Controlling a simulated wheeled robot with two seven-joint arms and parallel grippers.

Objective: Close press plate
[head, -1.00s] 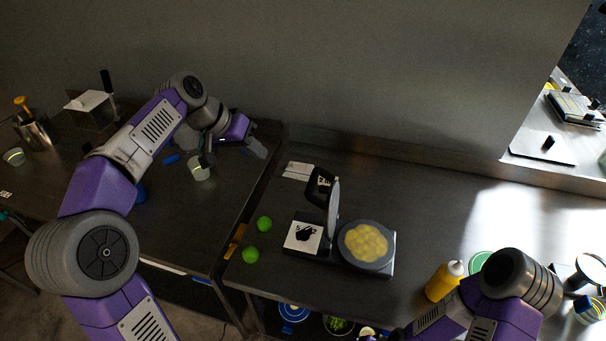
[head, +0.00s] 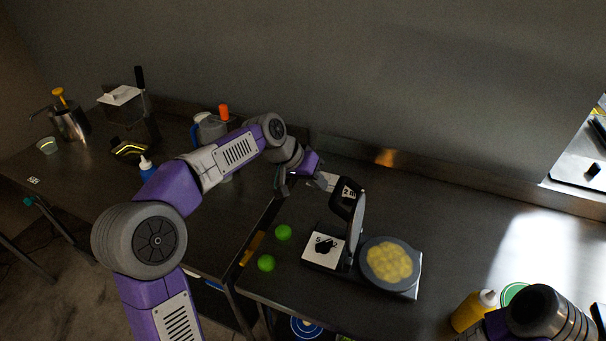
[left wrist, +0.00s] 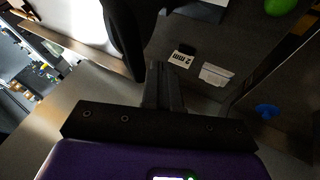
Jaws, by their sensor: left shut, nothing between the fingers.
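The press stands on the right-hand steel table. Its upper press plate (head: 358,216) stands upright, with a black handle (head: 344,197) at its back. The lower plate (head: 391,288) lies open, with a round yellow tortilla (head: 390,262) on it. My left gripper (head: 281,187) is shut and empty, behind and left of the raised plate, apart from it. In the left wrist view the shut fingers (left wrist: 163,86) point toward the table, and a large dark shape beside them may be the press handle. My right gripper is out of view; only part of that arm shows.
Two green balls (head: 283,232) (head: 266,263) lie left of the press. A yellow bottle (head: 472,312) stands at the front right, near my right arm.

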